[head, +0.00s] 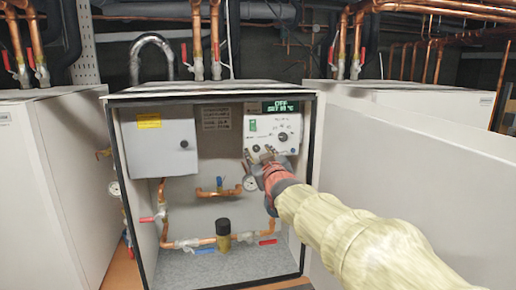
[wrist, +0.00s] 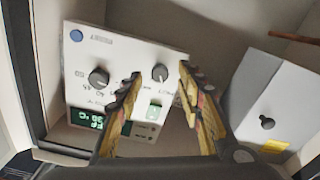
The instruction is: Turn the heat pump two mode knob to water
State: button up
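The open heat pump cabinet (head: 112,150) has a white control panel (head: 270,122) at its upper right. The panel also shows upside down in the wrist view (wrist: 135,52). It has two dark knobs: one at right (head: 283,137), seen left in the wrist view (wrist: 98,77), and one lower left (head: 256,148), seen between my fingers in the wrist view (wrist: 160,73). Their labels are too small to read surely. My gripper (head: 262,157) is open at the panel's lower left. Its fingertips (wrist: 160,70) are on either side of that knob, with gaps visible.
A green switch (wrist: 154,110) and a lit display (head: 281,106) starting with OFF are on the panel. A grey box (head: 160,142) is beside it. Copper pipes (head: 200,243) and a gauge (head: 250,183) are below. An open white door (head: 420,150) stands at right.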

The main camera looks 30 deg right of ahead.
jog(key=shift+x, duration=1)
jog(key=shift+c, duration=1.1)
jog(key=c, duration=0.7)
grip_shut()
